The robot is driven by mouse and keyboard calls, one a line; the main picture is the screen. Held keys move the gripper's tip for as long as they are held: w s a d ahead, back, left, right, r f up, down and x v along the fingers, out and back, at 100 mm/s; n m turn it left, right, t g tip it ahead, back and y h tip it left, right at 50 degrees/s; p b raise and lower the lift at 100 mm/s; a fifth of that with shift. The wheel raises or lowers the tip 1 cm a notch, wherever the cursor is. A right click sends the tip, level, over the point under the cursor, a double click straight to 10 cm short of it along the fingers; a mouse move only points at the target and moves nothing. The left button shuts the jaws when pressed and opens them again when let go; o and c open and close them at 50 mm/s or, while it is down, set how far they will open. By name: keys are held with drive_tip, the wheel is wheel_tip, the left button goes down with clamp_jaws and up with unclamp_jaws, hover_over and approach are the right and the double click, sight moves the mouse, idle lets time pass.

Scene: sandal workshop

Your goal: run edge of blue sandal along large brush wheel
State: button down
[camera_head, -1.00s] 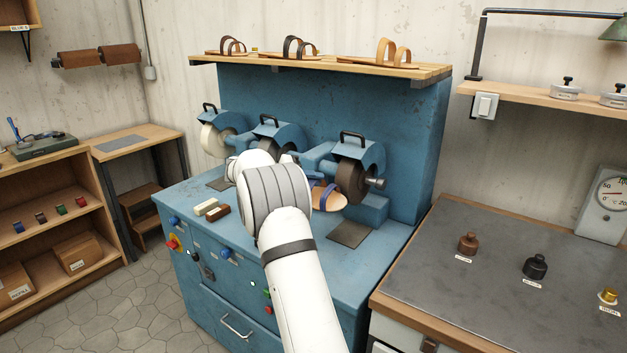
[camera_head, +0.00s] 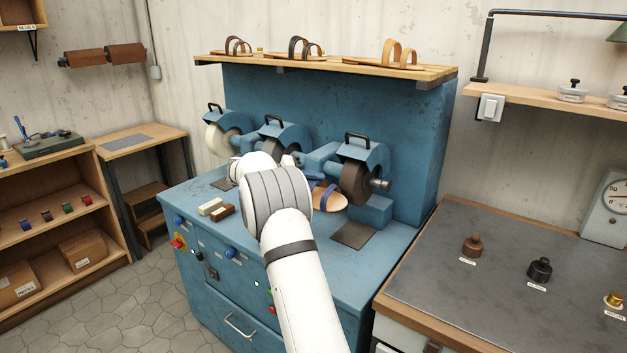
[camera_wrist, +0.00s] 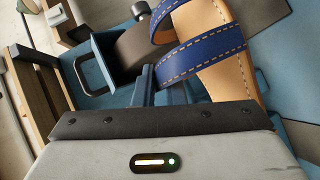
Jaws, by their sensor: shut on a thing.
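The blue sandal (camera_head: 331,200), with a tan sole and blue straps, is held just left of and in front of the right-hand dark brown wheel (camera_head: 357,184), which I take for the large brush wheel. In the wrist view the sandal's stitched blue straps and tan sole (camera_wrist: 208,38) fill the upper right, and the dark wheel (camera_wrist: 128,48) shows behind to the left. My gripper (camera_wrist: 160,90) is shut on the sandal; the exact grip is partly hidden. In the head view my forearm hides the gripper. I cannot tell whether the sandal's edge touches the wheel.
The blue machine (camera_head: 300,262) has a pale wheel (camera_head: 218,138) at left and a middle wheel mostly hidden by my arm. Two small blocks (camera_head: 222,212) lie on its top. A shelf (camera_head: 330,68) with sandals runs above. A grey-topped bench (camera_head: 465,290) stands at right.

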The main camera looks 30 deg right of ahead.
drive_tip(key=shift+w+a+r, duration=0.1)
drive_tip(key=shift+w+r, duration=0.05)
drive_tip(key=shift+w, duration=0.1)
drive_tip(key=shift+w+a+p, duration=0.2)
drive_tip(key=shift+w+p, duration=0.3)
drive_tip(key=shift+w, duration=0.05)
drive_tip(key=shift+d, duration=0.2)
idle(1.8)
drive_tip(key=shift+a, duration=0.15)
drive_tip(key=shift+s+a+f+b, duration=0.1)
drive_tip(key=shift+a+f+b, duration=0.2)
drive_tip(key=shift+b, duration=0.25)
drive_tip(key=shift+s+a+r, duration=0.1)
drive_tip(key=shift+s+a, duration=0.05)
drive_tip(key=shift+a, duration=0.15)
